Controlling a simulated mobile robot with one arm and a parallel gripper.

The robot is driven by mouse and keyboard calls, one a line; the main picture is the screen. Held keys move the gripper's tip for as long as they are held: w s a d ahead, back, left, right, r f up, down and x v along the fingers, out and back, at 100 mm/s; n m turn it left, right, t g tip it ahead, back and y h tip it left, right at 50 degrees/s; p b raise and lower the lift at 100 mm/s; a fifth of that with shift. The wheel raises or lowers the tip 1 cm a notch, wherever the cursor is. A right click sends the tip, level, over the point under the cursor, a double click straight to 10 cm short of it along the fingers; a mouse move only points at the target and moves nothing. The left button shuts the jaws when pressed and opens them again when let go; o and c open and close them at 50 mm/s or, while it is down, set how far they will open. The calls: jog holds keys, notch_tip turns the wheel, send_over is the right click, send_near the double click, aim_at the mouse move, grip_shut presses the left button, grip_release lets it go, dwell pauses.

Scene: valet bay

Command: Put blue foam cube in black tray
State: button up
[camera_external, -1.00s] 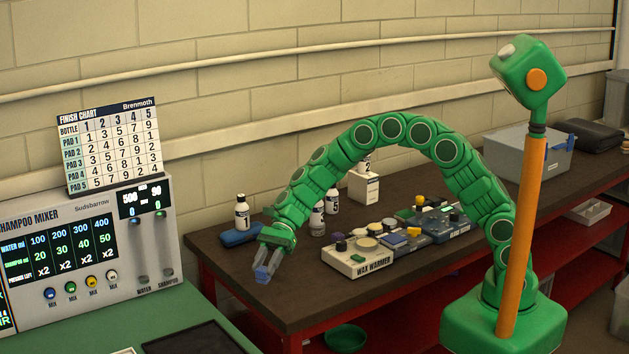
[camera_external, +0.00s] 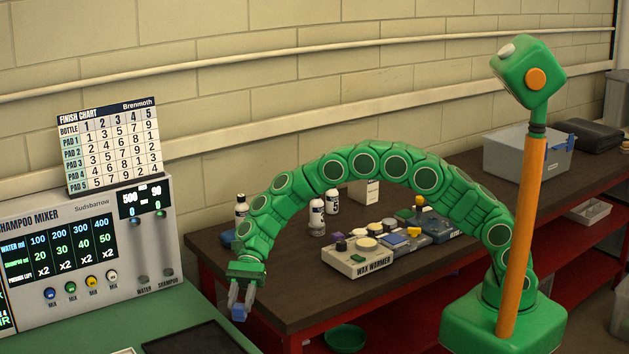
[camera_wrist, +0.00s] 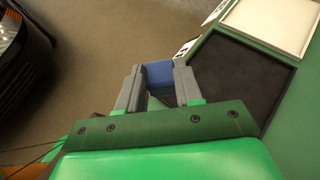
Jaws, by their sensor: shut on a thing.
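My gripper (camera_external: 239,308) is shut on the blue foam cube (camera_external: 239,314), which hangs between its grey fingertips. In the external view they are in front of the dark bench's left end, near the right edge of the green table. In the wrist view the cube (camera_wrist: 160,72) shows at the fingertips, partly hidden by the fingers. The black tray (camera_external: 195,340) lies on the green table at the bottom of the external view, left of and below the cube, cut by the frame edge. In the wrist view the tray (camera_wrist: 240,78) is just right of the gripper.
The shampoo mixer (camera_external: 85,255) stands at the back of the green table (camera_external: 130,325). A white-surfaced tray (camera_wrist: 268,22) is beyond the black tray in the wrist view. The bench (camera_external: 300,285) holds bottles and a wax warmer (camera_external: 358,260). A green bowl (camera_external: 345,338) sits below.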

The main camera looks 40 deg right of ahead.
jog(key=shift+w+a+f, duration=0.75)
jog(key=shift+a+f, duration=0.45)
jog(key=shift+a, duration=0.1)
jog(key=shift+w+a+f, duration=0.75)
jog(key=shift+a+f, duration=0.5)
jog(key=shift+a, duration=0.05)
jog(key=shift+w+a+f, duration=0.75)
jog(key=shift+a+f, duration=0.45)
jog(key=shift+a, duration=0.1)
jog(key=shift+f, duration=0.1)
jog(key=shift+w+a+f, duration=0.1)
jog(key=shift+a+f, duration=0.05)
jog(key=shift+f, duration=1.6)
jog(key=shift+f, duration=0.15)
jog(key=o, duration=1.1)
